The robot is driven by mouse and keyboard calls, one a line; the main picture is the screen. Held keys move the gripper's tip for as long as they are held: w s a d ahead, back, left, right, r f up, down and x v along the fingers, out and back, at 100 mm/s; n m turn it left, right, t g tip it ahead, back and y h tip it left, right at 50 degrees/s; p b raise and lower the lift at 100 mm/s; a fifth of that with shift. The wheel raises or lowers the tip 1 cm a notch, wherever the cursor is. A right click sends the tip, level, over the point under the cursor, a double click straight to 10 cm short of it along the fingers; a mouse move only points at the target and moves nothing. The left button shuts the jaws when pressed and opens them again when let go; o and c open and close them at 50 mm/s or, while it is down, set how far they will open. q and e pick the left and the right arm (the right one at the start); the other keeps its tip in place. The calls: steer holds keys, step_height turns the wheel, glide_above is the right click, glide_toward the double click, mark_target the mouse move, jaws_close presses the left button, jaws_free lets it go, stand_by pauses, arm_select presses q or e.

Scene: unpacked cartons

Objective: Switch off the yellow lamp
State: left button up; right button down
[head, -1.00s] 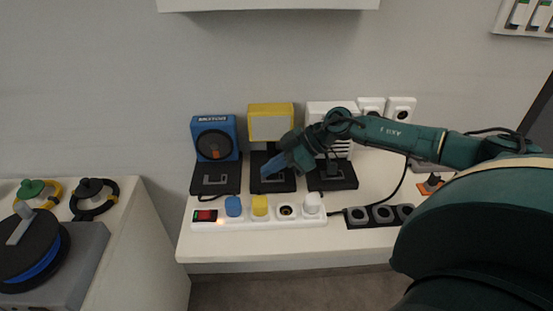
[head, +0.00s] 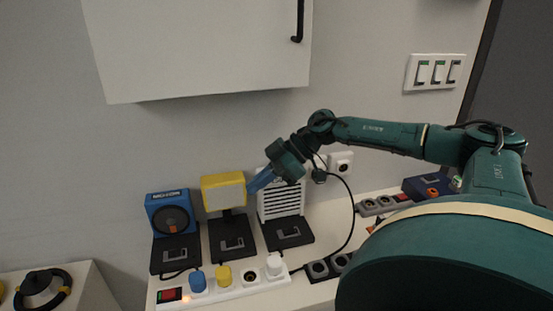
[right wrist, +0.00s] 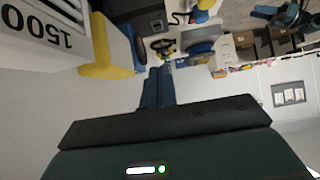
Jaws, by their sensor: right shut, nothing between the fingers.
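The yellow lamp (head: 213,199) stands upright on the white counter, with a pale front panel. Its black base (head: 231,239) carries a grey bracket-like part. In the right wrist view, the yellow lamp (right wrist: 106,50) is to the left of the fingers. My right gripper (head: 251,188) has blue fingers, shut and empty, with the tips at the lamp head's right edge. I cannot tell whether they touch it. The fingers (right wrist: 157,87) also show in the right wrist view. A yellow plug (head: 224,276) sits in the white power strip (head: 205,294). My left gripper is out of view.
A blue device (head: 170,202) stands left of the lamp and a white slatted heater (head: 283,203) right of it. The strip has a red switch (head: 169,294), blue and white plugs. A wall cabinet (head: 205,45) hangs above. Wall switches (head: 435,72) are at upper right.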

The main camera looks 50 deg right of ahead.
steer(key=r+v, duration=0.1)
steer(key=v, duration=0.6)
steer(key=shift+w+a+r, duration=0.15)
steer(key=shift+w+a, duration=0.15)
steer(key=shift+a, duration=0.1)
